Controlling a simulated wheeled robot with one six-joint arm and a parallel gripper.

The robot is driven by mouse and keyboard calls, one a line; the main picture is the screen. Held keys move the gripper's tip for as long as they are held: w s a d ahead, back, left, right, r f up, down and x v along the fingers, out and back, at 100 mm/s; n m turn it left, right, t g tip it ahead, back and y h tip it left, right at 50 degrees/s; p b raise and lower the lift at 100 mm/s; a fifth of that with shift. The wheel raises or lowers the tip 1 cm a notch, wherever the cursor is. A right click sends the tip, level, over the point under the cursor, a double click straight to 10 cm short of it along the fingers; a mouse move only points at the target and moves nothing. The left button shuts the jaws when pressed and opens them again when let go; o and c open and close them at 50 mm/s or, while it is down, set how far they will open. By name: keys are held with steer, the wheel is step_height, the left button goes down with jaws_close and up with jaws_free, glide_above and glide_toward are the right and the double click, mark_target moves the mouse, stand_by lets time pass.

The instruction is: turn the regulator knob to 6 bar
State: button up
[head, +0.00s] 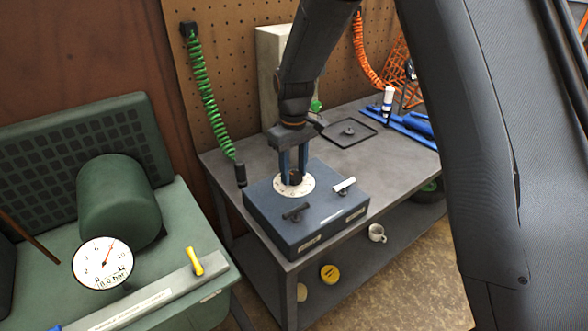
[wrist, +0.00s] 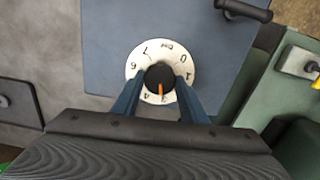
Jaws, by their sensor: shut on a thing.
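The black regulator knob (wrist: 160,76) has an orange pointer and sits in a white numbered dial (wrist: 133,66). In the wrist view the pointer points straight down, toward my wrist. A 6 shows at the dial's left and a 0 at its right; the lower marks are hard to read. My gripper (head: 294,179) is shut on the knob from above, one finger on each side; it also shows in the wrist view (wrist: 160,82). In the head view the fingers partly hide the knob (head: 295,175). The dial is on top of a blue box (head: 262,212).
A round gauge (head: 102,262) stands on the green machine at left, its needle pointing up and slightly right. A yellow-handled lever (head: 194,261) is beside it. The box bears a black handle (head: 296,211) and a white-ended lever (head: 345,184). A tray (head: 348,132) lies behind.

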steer(key=m+p, duration=0.1)
steer(key=m, duration=0.5)
steer(key=shift+r, duration=0.1)
steer(key=m, duration=0.5)
steer(key=shift+m+p, duration=0.4)
steer(key=m, duration=0.5)
steer(key=shift+p, duration=0.35)
steer(key=m, duration=0.5)
steer(key=shift+w+m, duration=0.1)
steer(key=shift+m, duration=0.2)
steer(key=shift+p, duration=0.3)
steer(key=o, duration=1)
steer(key=shift+r, duration=0.1)
